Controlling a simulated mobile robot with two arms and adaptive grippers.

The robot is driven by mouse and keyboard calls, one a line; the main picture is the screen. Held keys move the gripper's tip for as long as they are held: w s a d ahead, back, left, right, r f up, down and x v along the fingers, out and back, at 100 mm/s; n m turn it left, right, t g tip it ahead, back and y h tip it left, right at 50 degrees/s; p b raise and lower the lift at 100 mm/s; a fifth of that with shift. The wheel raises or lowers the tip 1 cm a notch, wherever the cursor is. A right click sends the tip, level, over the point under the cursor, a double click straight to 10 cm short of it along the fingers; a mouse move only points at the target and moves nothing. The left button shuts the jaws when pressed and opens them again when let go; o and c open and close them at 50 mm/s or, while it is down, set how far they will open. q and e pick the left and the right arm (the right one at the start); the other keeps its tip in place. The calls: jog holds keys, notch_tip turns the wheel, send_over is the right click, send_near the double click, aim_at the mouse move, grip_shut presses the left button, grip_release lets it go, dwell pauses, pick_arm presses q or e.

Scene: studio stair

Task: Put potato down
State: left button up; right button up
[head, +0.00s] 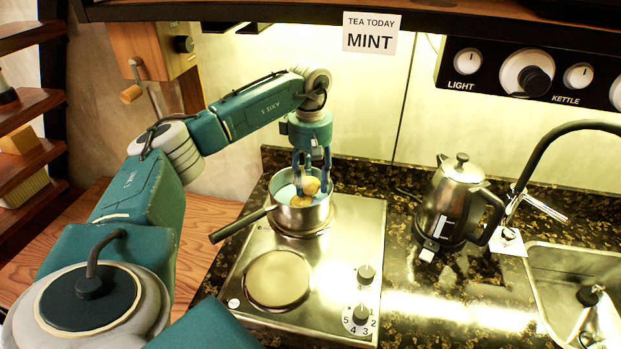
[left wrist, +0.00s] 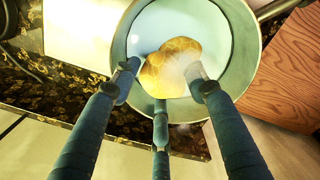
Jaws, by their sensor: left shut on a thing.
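My left gripper (head: 307,182) points down into a small metal saucepan (head: 303,217) on the rear plate of the hob. Its three blue fingers surround the golden potato (head: 302,200) and are shut on it. In the left wrist view, the lumpy potato (left wrist: 172,68) shows between the fingertips, within the pan's rim. The pan's inside looks pale blue; whether the potato touches the bottom, I cannot tell. The pan's dark handle (head: 238,225) points to the front left. My right gripper is not in view.
The steel hob (head: 335,265) has an empty front plate (head: 277,279) and knobs at its right. A steel kettle (head: 447,205) stands on the dark counter to the right, beside a sink (head: 560,270) with a black tap. A wooden surface lies at the left.

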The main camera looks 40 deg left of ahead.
aim_at(310, 179)
pick_arm(q)
jog(key=o, duration=0.9)
jog(key=shift+o, duration=0.2)
jog(key=shift+r, duration=0.15)
notch_tip(310, 179, up, 7)
jog(key=shift+r+b, duration=0.2)
jog(key=shift+b, duration=0.4)
jog(key=shift+r, duration=0.55)
jog(key=shift+s+f, duration=0.1)
